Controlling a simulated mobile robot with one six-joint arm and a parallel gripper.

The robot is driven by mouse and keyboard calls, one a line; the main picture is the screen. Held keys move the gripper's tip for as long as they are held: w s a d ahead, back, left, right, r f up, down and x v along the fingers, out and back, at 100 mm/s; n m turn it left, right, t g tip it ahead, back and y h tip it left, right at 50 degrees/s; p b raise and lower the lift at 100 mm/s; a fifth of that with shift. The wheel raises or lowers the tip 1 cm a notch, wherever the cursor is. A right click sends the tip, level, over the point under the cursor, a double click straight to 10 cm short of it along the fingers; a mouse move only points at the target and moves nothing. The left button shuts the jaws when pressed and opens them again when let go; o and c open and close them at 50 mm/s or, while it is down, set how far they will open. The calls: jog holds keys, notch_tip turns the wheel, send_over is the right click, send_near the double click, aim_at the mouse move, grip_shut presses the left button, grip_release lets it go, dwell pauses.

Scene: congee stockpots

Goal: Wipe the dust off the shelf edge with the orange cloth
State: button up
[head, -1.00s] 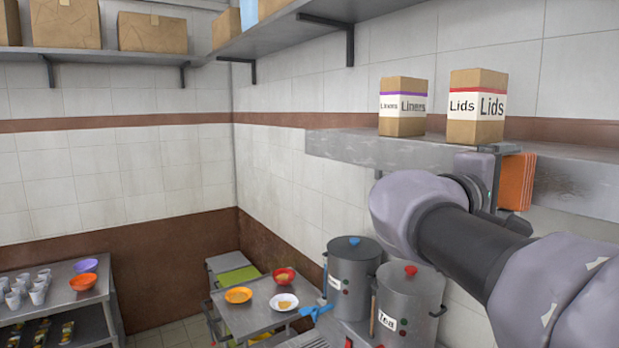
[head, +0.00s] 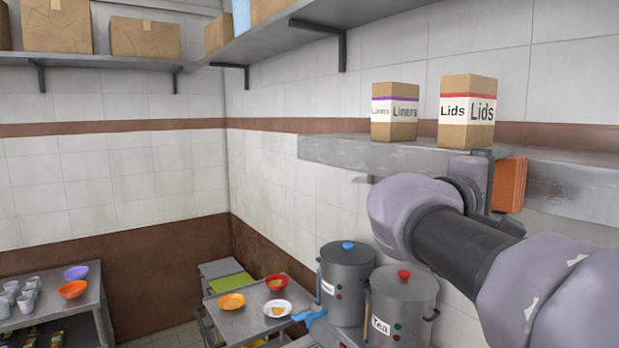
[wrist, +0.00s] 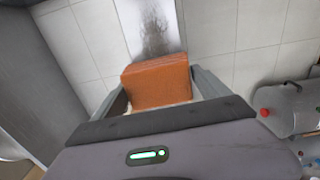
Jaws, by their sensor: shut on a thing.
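The orange cloth (head: 510,185) is a thick, folded pad. My gripper (wrist: 160,88) is shut on it, with one finger on each side in the wrist view, where the cloth (wrist: 158,82) also shows. The grey metal shelf (head: 370,153) runs along the right wall, and the cloth is up at its front edge. I cannot tell if they touch. A mottled, dull patch that looks like dust (head: 585,203) shows on the edge right of the cloth. In the wrist view a dark, smudged patch (wrist: 153,35) lies just beyond the cloth.
Boxes marked Liners (head: 394,112) and Lids (head: 467,112) stand on the shelf above my wrist. Two lidded stockpots (head: 346,285) (head: 404,305) stand below my arm. A small table with bowls (head: 240,325) is left of them. A higher shelf (head: 330,22) overhangs the back.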

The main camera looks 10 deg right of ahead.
jog(key=shift+w+d, duration=0.2)
jog(key=shift+d, duration=0.3)
jog(key=shift+s, duration=0.1)
jog(key=s+b, duration=0.1)
jog(key=s+d+b, duration=0.1)
jog(key=s, duration=0.1)
jog(key=shift+s+d, duration=0.1)
jog(key=shift+s, duration=0.1)
jog(key=shift+s+d+b, duration=0.5)
jog(key=shift+s, duration=0.6)
jog(key=shift+s+d+b, duration=0.5)
jog(key=shift+s+d, duration=0.05)
jog(key=shift+s, duration=0.55)
jog(key=shift+s+d+b, duration=0.5)
jog(key=shift+s, duration=0.6)
jog(key=w, duration=0.1)
jog(key=w+a+b, duration=0.1)
jog(key=w, duration=0.1)
jog(key=shift+w+a, duration=0.1)
jog(key=shift+a, duration=0.1)
jog(key=shift+w+a, duration=0.5)
jog(key=shift+w, duration=0.7)
jog(key=shift+w+a, duration=0.5)
jog(key=shift+w, duration=0.75)
jog(key=shift+w+a, duration=0.5)
jog(key=shift+w, duration=0.7)
jog(key=shift+s, duration=0.2)
jog(key=shift+b+v, duration=0.4)
jog(key=shift+v, duration=2.5)
